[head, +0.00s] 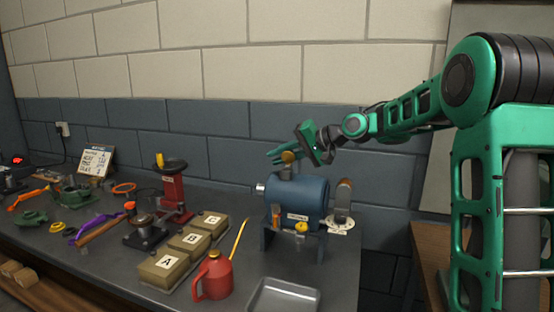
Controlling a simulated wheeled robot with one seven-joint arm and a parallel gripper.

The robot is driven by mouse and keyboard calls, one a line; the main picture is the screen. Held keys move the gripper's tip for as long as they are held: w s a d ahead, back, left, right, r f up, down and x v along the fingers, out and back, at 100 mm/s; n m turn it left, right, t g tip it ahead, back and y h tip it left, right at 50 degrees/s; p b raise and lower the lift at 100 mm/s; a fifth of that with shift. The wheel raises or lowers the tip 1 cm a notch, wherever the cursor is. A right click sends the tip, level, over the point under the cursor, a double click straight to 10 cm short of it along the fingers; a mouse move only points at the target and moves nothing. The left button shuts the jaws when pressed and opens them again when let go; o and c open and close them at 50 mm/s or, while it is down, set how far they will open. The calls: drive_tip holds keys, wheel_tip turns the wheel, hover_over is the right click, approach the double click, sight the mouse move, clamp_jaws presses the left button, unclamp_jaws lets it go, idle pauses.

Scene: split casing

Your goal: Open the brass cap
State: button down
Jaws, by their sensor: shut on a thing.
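A blue cylindrical casing (299,203) lies on its side in a dark stand on the bench, right of the middle. A round brass cap (288,157) is at its top, over a short neck (287,173). My green gripper (288,156) reaches in from the right at the height of the cap and is shut on it. The fingers partly cover the cap. I cannot tell whether the cap still touches the neck or how far it is turned.
A grey tray (284,296) and a red oil can (213,276) stand at the bench front. Lettered boxes (165,268), a red press (173,190) and scattered tools fill the left. A brick wall (200,60) stands close behind.

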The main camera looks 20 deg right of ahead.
drive_tip(key=m, duration=0.1)
drive_tip(key=m+g, duration=0.1)
drive_tip(key=m+g+y, duration=0.1)
drive_tip(key=shift+w+d+f, duration=0.4)
idle(0.5)
drive_tip(key=c, duration=1.7)
unclamp_jaws()
drive_tip(key=shift+c, duration=0.2)
drive_tip(key=shift+o, duration=0.3)
drive_tip(key=shift+a, duration=0.1)
drive_tip(key=shift+f, duration=0.1)
drive_tip(key=shift+s+a, duration=0.1)
